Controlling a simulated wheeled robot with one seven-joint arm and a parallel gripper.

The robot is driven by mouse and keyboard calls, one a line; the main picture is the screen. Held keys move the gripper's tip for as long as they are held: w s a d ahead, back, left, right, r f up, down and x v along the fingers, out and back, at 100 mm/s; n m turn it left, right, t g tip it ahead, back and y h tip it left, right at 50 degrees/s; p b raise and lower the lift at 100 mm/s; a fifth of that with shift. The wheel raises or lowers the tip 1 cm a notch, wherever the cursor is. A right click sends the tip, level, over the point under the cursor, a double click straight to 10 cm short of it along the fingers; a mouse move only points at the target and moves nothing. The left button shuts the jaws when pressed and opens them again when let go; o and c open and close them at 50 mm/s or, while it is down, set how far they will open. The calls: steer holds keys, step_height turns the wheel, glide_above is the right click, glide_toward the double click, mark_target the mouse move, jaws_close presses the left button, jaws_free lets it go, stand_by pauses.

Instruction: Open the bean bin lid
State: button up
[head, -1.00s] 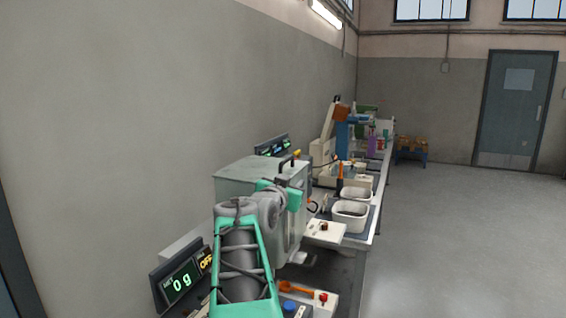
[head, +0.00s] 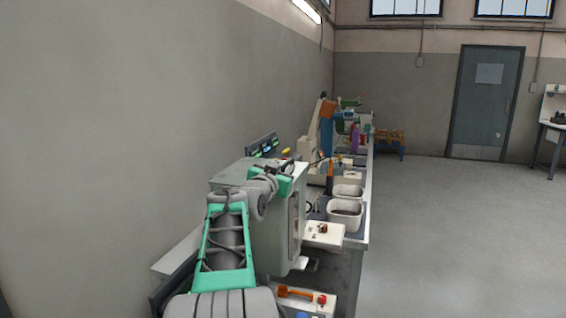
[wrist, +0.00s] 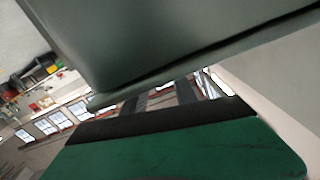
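The bean bin appears to be the large grey-green box (head: 272,235) on the bench, partly behind my arm in the head view. Its flat lid (head: 232,170) looks closed, with a dark handle near the right end of the top. My gripper (head: 284,180) is at the upper right of the box, close to the lid; its fingertips are hidden there. In the wrist view a grey-green panel (wrist: 170,40) fills the top, very near. Below it lies a green gripper part (wrist: 190,150) with a black edge. A second finger does not show, and contact cannot be told.
White tubs (head: 345,213) and a small cream panel (head: 323,234) lie right of the box on the bench. A cream control box (head: 300,301) with an orange handle is below. A wall runs along the left. Open floor (head: 450,240) lies to the right.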

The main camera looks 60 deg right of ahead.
steer(key=d, duration=0.3)
steer(key=shift+w+d+p, duration=0.2)
steer(key=shift+d+p, duration=0.15)
steer(key=shift+d, duration=0.05)
steer(key=shift+a, duration=0.1)
jaws_close()
steer(key=shift+w+r, duration=0.1)
stand_by(0.9)
